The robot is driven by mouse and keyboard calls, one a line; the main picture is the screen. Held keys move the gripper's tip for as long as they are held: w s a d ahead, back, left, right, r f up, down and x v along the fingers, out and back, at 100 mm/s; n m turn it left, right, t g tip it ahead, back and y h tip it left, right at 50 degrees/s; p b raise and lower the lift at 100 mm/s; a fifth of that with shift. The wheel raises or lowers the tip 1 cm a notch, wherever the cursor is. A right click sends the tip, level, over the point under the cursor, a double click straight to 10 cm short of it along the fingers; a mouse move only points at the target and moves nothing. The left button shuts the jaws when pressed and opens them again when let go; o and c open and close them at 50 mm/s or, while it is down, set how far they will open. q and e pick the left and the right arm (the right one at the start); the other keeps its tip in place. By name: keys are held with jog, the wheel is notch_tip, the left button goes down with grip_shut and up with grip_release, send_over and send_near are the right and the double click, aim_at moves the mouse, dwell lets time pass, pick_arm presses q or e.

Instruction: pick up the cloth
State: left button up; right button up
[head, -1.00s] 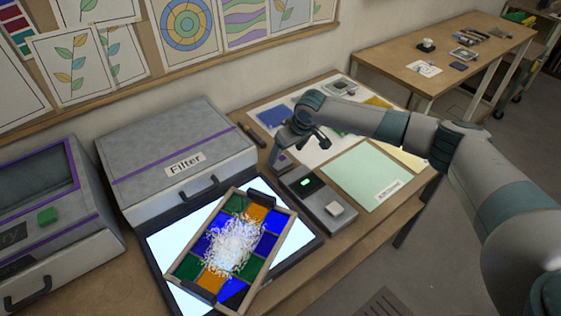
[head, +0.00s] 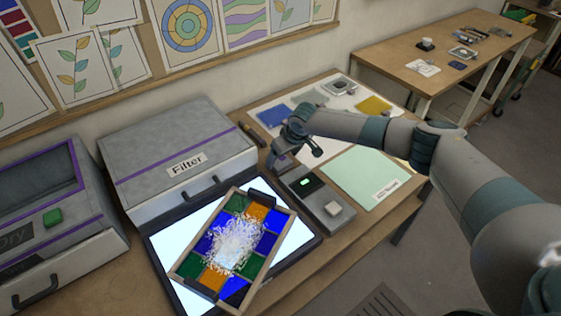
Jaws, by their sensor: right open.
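I cannot tell for sure which thing is the cloth. A flat pale green sheet (head: 358,176) with a white label lies on the right part of the near bench. A small white piece (head: 422,68) with a mark on it lies on the far table. My right gripper (head: 294,154) is open, above the bench behind the grey device with a green display (head: 318,195). It is to the left of the green sheet and apart from it. The arm hides part of the bench behind it. My left gripper is not in view.
A framed coloured glass panel (head: 233,246) with white bits on it lies on a lit light table (head: 170,240). A grey Filter box (head: 175,160) stands behind it. Blue (head: 272,115) and yellow (head: 374,105) pieces lie at the bench's back. A far table (head: 400,55) stands right.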

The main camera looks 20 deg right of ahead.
jog(key=shift+x, duration=0.9)
jog(key=c, duration=1.2)
